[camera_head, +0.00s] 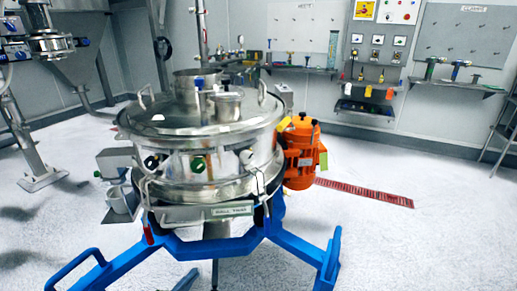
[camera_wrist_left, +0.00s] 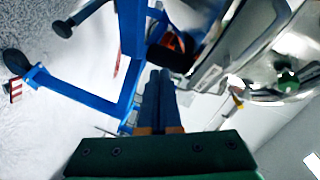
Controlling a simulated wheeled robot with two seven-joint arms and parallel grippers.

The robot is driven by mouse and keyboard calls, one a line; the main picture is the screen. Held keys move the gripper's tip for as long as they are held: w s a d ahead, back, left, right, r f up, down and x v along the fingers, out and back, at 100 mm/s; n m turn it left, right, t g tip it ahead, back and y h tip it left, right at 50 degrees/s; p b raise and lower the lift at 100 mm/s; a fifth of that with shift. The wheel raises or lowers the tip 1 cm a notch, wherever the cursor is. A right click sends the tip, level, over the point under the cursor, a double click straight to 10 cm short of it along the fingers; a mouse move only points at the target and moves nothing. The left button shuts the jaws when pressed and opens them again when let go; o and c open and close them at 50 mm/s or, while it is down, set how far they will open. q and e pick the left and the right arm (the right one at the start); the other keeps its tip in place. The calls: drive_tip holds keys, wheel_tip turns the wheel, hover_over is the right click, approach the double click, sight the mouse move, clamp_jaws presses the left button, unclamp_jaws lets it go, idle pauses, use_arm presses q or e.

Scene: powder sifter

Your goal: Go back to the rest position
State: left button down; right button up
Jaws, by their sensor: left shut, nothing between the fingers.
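My left gripper (camera_wrist_left: 160,80) shows in the left wrist view as two dark fingers side by side, shut with nothing between them. Its fingertips point toward the blue stand and the underside of the steel sifter (camera_wrist_left: 270,60). I cannot clearly make out either gripper in the head view. There the round steel sifter (camera_head: 200,130) stands upright on its blue frame (camera_head: 205,246), with its lid on top. My right gripper is not seen.
An orange motor (camera_head: 301,152) is on the sifter's right side. The blue frame's legs (camera_wrist_left: 80,94) cross the left wrist view close to the fingers. A tool board and shelf (camera_head: 455,84) are on the back wall. The floor at right is mostly clear.

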use_arm(q)
drive_tip(key=s+a+f+n+g+y+p, duration=0.2)
drive_tip(key=s+f+n+g+y, duration=0.25)
drive_tip(key=s+f+n, duration=0.6)
drive_tip(key=s+d+f+n+g+p, duration=0.1)
drive_tip(key=s+f+g, duration=0.3)
drive_tip(key=s, duration=0.9)
drive_tip(key=s+d+f+n+g+p, duration=0.1)
drive_tip(key=s+d+f+n+g, duration=0.1)
drive_tip(key=s+f+g, duration=0.3)
drive_tip(key=s+d+f, duration=0.1)
drive_tip(key=s+f, duration=0.3)
drive_tip(key=s, duration=0.4)
drive_tip(key=shift+s+d+n, duration=0.35)
drive_tip(key=shift+s, duration=0.05)
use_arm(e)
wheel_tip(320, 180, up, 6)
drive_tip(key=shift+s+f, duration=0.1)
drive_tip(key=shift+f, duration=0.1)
use_arm(q)
drive_tip(key=shift+g, duration=0.25)
